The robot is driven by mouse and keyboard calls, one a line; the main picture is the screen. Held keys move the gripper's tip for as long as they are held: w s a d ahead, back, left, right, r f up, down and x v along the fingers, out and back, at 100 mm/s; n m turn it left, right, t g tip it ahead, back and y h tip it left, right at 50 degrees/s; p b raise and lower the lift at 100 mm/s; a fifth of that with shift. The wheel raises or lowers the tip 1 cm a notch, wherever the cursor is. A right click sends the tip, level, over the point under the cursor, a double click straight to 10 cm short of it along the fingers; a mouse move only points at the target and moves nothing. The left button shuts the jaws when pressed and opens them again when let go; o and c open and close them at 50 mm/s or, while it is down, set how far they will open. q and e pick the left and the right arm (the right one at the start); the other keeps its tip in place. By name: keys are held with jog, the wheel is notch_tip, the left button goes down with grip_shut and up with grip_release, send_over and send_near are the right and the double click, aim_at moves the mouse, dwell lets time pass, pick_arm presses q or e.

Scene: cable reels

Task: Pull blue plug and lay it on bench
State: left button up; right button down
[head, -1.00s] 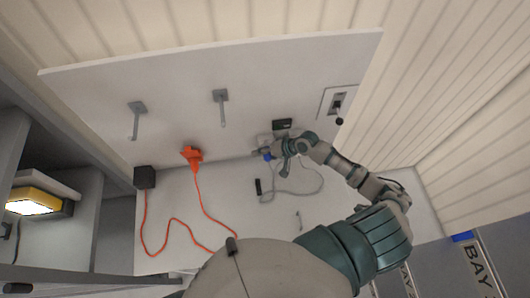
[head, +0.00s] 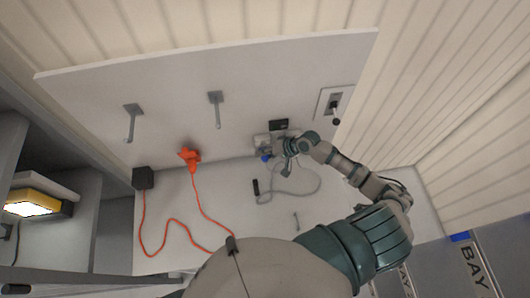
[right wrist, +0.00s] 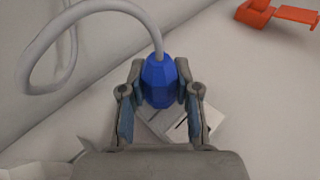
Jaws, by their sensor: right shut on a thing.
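The blue plug (head: 266,158) shows small at the right gripper, close to the wall outlet plate (head: 262,141) at the back of the bench. In the right wrist view the blue plug (right wrist: 159,80) sits between the two fingers of my right gripper (right wrist: 160,84), which is shut on it. A grey cable (right wrist: 80,12) runs from the plug and loops to the left. A pale outlet plate (right wrist: 165,130) shows behind the plug; I cannot tell if the plug still touches it. The white bench (head: 215,205) lies below. My left gripper is not in view.
An orange plug (head: 189,156) with an orange cord stands at the wall to the left, near a black box (head: 144,178). A black connector (head: 255,187) lies on the bench. Two grey hooks and a lever switch (head: 335,106) are on the panel.

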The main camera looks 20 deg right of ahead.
jog(key=shift+s+a, duration=0.1)
jog(key=shift+a, duration=0.1)
jog(key=c, duration=1.7)
grip_release()
grip_shut()
jog(key=shift+s+a, duration=0.1)
jog(key=shift+a, duration=0.05)
jog(key=shift+s+p, duration=0.1)
jog(key=shift+p, duration=0.25)
jog(key=shift+s+a+p, duration=0.2)
jog(key=shift+s+p, duration=0.1)
jog(key=shift+s, duration=0.15)
jog(key=shift+s, duration=0.1)
jog(key=shift+s+p, duration=0.3)
jog(key=shift+p, duration=0.1)
jog(key=shift+s+d, duration=0.1)
jog(key=shift+s, duration=0.15)
